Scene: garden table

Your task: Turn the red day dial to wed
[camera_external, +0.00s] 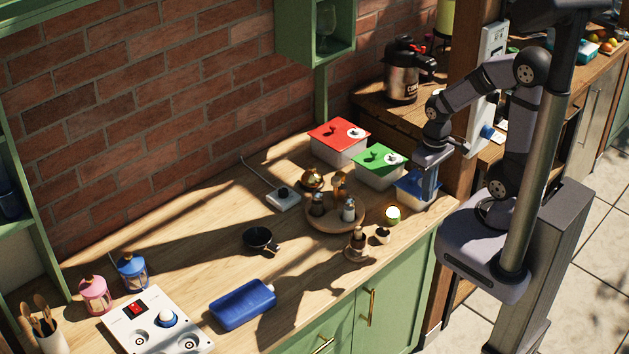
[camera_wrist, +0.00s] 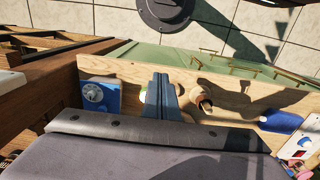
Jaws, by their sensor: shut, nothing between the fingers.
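The red day dial is a small white round dial (camera_external: 355,132) on the red lid of a clear box (camera_external: 338,140) at the back of the counter. A dark mark shows on it, but its lettering is too small to read. The red box does not show in the wrist view. My gripper (camera_external: 428,190) points down at the blue-lidded box, to the right and in front of the red one, and partly covers it. In the wrist view my gripper (camera_wrist: 161,95) has its blue-grey fingers together, with nothing between them.
A green-lidded box (camera_external: 380,165) stands between the red box and the blue-lidded box (camera_external: 412,186). The counter's middle is mostly clear around a black pan (camera_external: 258,238).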

